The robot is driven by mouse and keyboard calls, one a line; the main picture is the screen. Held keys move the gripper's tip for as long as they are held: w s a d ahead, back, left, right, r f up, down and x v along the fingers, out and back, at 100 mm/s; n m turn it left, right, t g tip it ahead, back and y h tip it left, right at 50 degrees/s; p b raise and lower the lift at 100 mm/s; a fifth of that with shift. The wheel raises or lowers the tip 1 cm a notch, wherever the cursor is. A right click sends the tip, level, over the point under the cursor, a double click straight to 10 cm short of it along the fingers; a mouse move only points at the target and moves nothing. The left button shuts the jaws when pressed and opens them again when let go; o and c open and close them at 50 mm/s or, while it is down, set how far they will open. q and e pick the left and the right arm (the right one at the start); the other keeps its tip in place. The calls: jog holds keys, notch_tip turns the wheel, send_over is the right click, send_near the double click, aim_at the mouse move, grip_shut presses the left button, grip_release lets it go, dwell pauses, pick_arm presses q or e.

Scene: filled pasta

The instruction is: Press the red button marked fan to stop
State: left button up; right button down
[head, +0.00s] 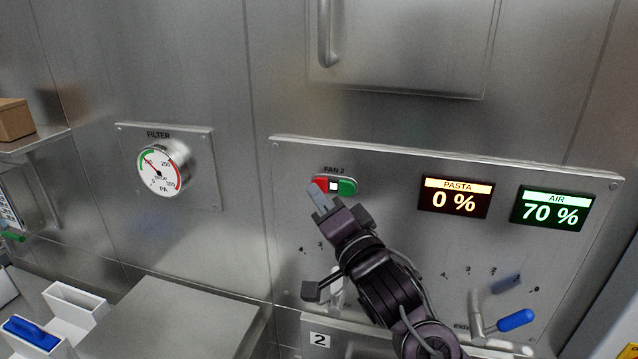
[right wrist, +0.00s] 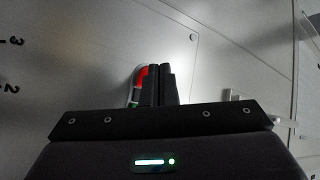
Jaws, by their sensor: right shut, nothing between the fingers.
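The red button (head: 319,184) is the left end of a small oval switch under the label FAN 2 (head: 334,170). A small white square (head: 333,186) and a green button (head: 348,186) sit to its right. My right gripper (head: 320,198) is shut and empty, its fingertips just below the red button and partly over it. In the right wrist view the shut fingers (right wrist: 160,72) are close beside the red part (right wrist: 143,74). I cannot tell whether they touch it. My left gripper is not in view.
The steel panel (head: 400,165) also carries a PASTA display (head: 455,201) at 0 % and an AIR display (head: 552,209) at 70 %. A blue-handled lever (head: 515,320) sticks out at lower right. A round FILTER gauge (head: 163,168) is at left.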

jog(key=shift+w+d, duration=0.15)
jog(key=shift+w, duration=0.3)
dwell(0.7)
jog(key=shift+s, duration=0.1)
dwell(0.3)
jog(key=shift+s+a, duration=0.2)
jog(key=shift+s, duration=0.45)
jog(key=shift+s+a, duration=0.25)
jog(key=shift+s, duration=0.55)
jog(key=shift+s+a, duration=0.3)
jog(key=shift+s, duration=0.5)
jog(key=shift+s+a, duration=0.25)
jog(key=shift+s, duration=0.55)
